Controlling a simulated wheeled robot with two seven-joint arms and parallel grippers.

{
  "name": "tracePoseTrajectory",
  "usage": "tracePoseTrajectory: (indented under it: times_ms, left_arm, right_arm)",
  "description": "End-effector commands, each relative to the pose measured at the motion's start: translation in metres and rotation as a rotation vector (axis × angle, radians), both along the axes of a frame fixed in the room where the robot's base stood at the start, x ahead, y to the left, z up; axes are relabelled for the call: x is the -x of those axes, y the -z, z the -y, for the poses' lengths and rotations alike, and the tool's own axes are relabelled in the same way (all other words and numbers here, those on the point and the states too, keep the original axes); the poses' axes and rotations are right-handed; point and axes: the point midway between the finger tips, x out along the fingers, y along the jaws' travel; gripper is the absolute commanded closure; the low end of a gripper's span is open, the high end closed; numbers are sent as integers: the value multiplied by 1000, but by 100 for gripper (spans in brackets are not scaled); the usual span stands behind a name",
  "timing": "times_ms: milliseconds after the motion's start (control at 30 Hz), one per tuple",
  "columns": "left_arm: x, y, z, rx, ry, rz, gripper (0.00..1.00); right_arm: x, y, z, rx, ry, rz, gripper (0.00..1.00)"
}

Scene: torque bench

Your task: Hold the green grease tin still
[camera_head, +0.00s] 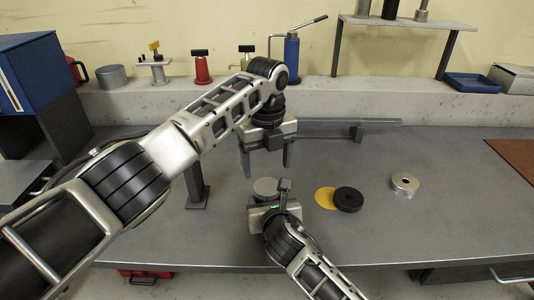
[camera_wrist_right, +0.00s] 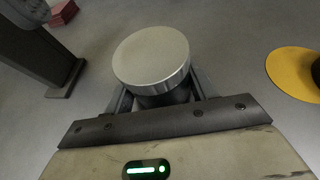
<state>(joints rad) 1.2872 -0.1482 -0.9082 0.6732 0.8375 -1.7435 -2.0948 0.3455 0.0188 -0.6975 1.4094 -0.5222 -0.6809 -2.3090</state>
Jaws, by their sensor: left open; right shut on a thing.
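A round tin with a flat grey lid (camera_head: 265,186) stands on the bench; its lid fills the upper middle of the right wrist view (camera_wrist_right: 152,58). Below the lid its side looks dark, and I see no clear green on it. My right gripper (camera_head: 266,199) is shut on the tin, one finger on each side of its body in the right wrist view (camera_wrist_right: 160,98). My left gripper (camera_head: 267,164) is open and empty, pointing down above and just behind the tin, its fingers apart. The tin's lower part is hidden by my right gripper.
A yellow disc (camera_head: 325,198) and a black ring (camera_head: 348,199) lie right of the tin, with a metal ring (camera_head: 404,183) farther right. A dark post (camera_head: 196,187) stands to the left. The bench's right front (camera_head: 450,225) is clear.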

Motion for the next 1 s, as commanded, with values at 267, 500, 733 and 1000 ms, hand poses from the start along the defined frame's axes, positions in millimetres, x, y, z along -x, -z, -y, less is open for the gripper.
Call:
tracePoseTrajectory:
  times_ms: [267, 500, 733, 1000]
  left_arm:
    - [0, 44, 0, -1, -2, -2, 25]
    - [0, 59, 0, -1, -2, 0, 25]
    - [0, 59, 0, -1, -2, 0, 25]
    - [0, 59, 0, 0, -3, 0, 71]
  right_arm:
    - [1, 1, 0, 1, 0, -3, 100]
    - [1, 1, 0, 1, 0, -3, 100]
    - [1, 2, 0, 1, 1, -4, 100]
    - [1, 2, 0, 1, 0, -4, 100]
